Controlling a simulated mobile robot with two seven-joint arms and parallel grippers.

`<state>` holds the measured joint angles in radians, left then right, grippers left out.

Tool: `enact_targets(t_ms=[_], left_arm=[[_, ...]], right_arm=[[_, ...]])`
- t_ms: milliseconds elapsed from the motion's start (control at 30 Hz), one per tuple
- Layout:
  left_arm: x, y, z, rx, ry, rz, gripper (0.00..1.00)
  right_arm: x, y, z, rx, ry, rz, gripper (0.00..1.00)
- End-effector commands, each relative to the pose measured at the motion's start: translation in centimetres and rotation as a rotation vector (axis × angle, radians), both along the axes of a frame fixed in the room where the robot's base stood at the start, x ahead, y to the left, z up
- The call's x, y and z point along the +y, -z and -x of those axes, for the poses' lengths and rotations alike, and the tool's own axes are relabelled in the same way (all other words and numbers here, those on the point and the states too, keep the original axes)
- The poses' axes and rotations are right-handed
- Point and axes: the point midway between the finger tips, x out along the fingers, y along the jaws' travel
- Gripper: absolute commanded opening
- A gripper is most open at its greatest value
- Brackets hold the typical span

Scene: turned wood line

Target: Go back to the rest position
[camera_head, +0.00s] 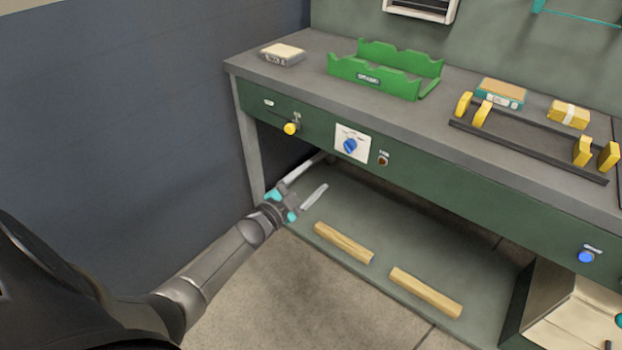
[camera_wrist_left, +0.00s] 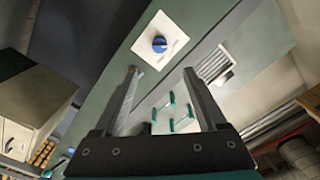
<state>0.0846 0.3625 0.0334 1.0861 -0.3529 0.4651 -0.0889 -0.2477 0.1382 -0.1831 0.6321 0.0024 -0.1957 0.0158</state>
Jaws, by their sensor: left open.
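My left gripper (camera_head: 309,181) is open and empty in the head view, in front of the workbench (camera_head: 300,52) and below its green front panel. Its two fingers are spread, and it touches nothing that I can make out. In the left wrist view the two fingers (camera_wrist_left: 163,100) stand well apart with nothing gripped between them. A blue knob (camera_head: 350,146) on a white plate is on the panel, up and right of the gripper; it also shows in the left wrist view (camera_wrist_left: 160,45). My right gripper is not in view.
Two wooden strips (camera_head: 343,243) (camera_head: 426,292) lie on the lower shelf (camera_head: 440,240). A yellow knob (camera_head: 291,128) and a blue button (camera_head: 586,257) are on the panel. A green mitre box (camera_head: 385,69) and yellow-jawed clamps (camera_head: 530,140) lie on top. Floor in front is clear.

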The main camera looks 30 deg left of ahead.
Motion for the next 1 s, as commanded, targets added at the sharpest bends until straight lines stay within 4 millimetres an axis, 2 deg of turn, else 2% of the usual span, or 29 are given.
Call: enact_targets(t_ms=[433, 567, 667, 767, 800, 867, 900, 967, 1000], left_arm=[[0.0, 0.0, 0.0, 0.0, 0.0, 0.0, 0.74], [-0.1, 1.7, 0.6, 0.043, -0.014, 0.019, 0.74], [-0.4, 6.0, 2.5, 0.15, -0.052, 0.067, 0.74], [-0.9, 12.0, 5.8, 0.312, -0.111, 0.131, 0.74], [-1.3, 14.6, 7.6, 0.385, -0.138, 0.16, 0.74], [-1.8, 18.2, 10.5, 0.493, -0.179, 0.197, 0.74], [-2.2, 20.5, 12.5, 0.564, -0.205, 0.219, 0.74], [-2.9, 23.7, 15.9, 0.67, -0.245, 0.248, 0.74], [-3.5, 25.6, 18.2, 0.74, -0.271, 0.269, 0.74]], right_arm=[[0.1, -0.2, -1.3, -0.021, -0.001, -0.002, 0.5], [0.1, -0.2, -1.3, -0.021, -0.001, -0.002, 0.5], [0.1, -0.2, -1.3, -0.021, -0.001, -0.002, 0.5], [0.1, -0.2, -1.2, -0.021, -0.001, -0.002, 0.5], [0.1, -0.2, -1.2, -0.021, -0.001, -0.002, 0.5], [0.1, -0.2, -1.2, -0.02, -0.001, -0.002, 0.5], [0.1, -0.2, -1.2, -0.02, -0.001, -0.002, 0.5], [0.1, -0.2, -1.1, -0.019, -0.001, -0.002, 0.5], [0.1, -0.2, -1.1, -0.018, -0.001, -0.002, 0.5]])
